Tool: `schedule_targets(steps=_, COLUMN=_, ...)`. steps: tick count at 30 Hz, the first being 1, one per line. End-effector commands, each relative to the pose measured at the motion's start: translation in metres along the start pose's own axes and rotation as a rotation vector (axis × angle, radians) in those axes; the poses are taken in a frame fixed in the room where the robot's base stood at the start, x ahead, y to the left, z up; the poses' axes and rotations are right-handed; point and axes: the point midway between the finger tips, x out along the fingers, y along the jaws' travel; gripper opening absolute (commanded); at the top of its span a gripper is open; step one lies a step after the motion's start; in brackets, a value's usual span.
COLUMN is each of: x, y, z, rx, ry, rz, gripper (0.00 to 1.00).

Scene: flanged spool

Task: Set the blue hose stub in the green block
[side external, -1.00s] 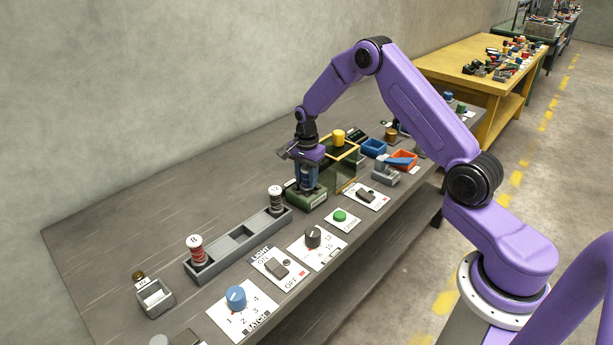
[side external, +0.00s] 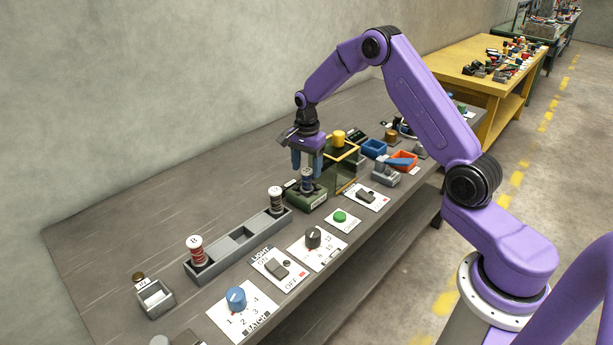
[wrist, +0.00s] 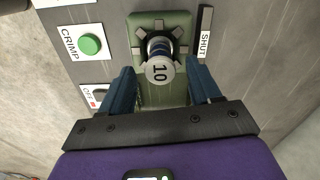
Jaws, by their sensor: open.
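The blue hose stub (side external: 307,182) stands in the green block (side external: 306,200) and looks upright in the side view. In the wrist view the stub (wrist: 158,47) shows a pale round end marked 10, and its far end sits in the dark toothed seat of the green block (wrist: 144,23). How deep it sits is hidden. My gripper (side external: 307,167) is open just above the stub. In the wrist view its two blue fingers (wrist: 160,82) are spread either side of the stub, with clear gaps.
A grey rack (side external: 238,241) to the left holds spools, with an empty slot between them. A yellow-edged clear box (side external: 343,170) stands close behind the block on the right. Switch plates, including a green CRIMP button (side external: 340,216), line the front edge.

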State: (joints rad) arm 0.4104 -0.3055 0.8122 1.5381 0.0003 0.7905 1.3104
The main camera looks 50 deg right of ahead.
Motion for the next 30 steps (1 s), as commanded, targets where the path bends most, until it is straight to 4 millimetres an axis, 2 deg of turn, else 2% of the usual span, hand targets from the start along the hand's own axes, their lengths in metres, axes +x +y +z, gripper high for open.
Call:
schedule_targets(steps=3, x=-0.027, y=-0.001, z=0.001, rx=-0.001, ry=0.001, rz=-0.005, gripper=0.63)
schedule_targets(steps=9, x=-0.061, y=-0.001, z=0.000, rx=0.000, ry=0.001, rz=-0.003, gripper=0.63)
schedule_targets(steps=15, x=-0.077, y=0.000, z=0.001, rx=-0.001, ry=0.000, rz=0.000, gripper=0.63)
schedule_targets(steps=22, x=-0.083, y=0.001, z=0.006, rx=-0.027, ry=0.000, rz=0.000, gripper=0.63)
schedule_targets(steps=26, x=-0.093, y=0.008, z=0.034, rx=-0.164, ry=0.001, rz=-0.003, gripper=0.63)
schedule_targets(steps=30, x=-0.109, y=0.030, z=0.084, rx=-0.432, ry=0.001, rz=-0.007, gripper=0.63)
